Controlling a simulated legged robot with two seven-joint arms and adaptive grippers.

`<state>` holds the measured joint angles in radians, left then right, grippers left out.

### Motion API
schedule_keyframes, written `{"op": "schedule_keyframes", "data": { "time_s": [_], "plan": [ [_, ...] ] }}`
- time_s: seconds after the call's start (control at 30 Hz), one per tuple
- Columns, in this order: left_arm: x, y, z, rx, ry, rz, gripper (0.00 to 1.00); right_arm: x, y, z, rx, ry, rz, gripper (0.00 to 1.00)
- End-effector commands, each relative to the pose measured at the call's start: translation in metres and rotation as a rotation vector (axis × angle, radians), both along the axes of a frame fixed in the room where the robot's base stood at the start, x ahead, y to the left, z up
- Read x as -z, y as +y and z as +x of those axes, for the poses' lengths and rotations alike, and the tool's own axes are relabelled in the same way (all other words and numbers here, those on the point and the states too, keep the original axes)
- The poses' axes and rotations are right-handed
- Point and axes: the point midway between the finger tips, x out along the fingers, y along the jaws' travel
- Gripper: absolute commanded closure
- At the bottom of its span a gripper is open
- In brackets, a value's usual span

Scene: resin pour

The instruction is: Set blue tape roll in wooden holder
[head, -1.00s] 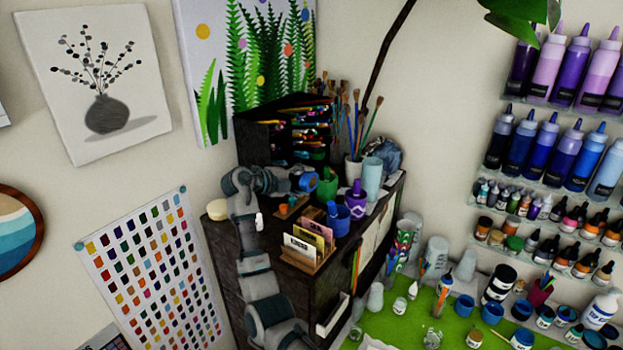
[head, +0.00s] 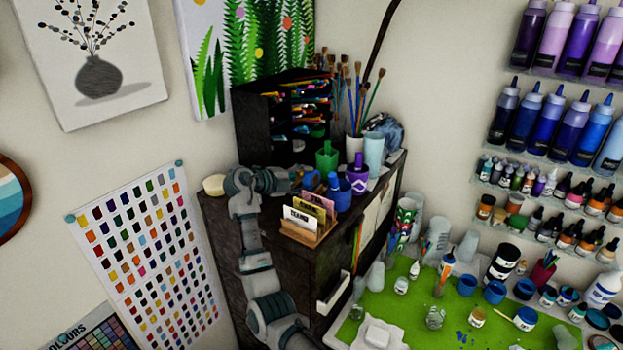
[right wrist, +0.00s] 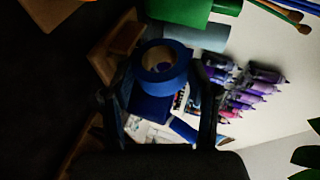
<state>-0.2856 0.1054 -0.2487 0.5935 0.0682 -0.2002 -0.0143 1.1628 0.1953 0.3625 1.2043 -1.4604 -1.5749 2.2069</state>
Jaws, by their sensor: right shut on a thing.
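My right gripper (head: 292,183) is above the dark cabinet top, just behind the card holder. In the right wrist view the blue tape roll (right wrist: 178,80) sits between the fingertips of my right gripper (right wrist: 166,84), its round hole facing the camera. The gripper is shut on it. In the head view the roll is hard to make out. A wooden holder (head: 307,240) with upright cards stands at the cabinet's front edge. A brown wooden piece (right wrist: 124,38) also shows in the right wrist view; I cannot tell whether it is the same holder. My left gripper is not in view.
A black rack (head: 262,125) of markers is behind. A pale round object (head: 214,185) lies at the cabinet's left corner. A green mat (head: 400,325) is lower right.

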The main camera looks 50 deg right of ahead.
Motion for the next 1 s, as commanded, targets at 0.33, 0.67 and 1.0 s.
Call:
{"op": "schedule_keyframes", "data": {
  "time_s": [0.33, 0.67, 1.0],
  "plan": [
    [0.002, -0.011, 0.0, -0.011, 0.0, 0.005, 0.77, 0.027, -0.031, -0.001, 0.004, 0.005, 0.038, 1.0],
    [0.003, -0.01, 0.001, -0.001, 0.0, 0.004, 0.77, 0.026, -0.023, 0.001, 0.003, 0.009, 0.035, 0.11],
    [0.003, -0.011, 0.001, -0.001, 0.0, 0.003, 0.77, 0.022, -0.015, 0.002, 0.0, 0.01, 0.029, 0.11]
  ]
}}
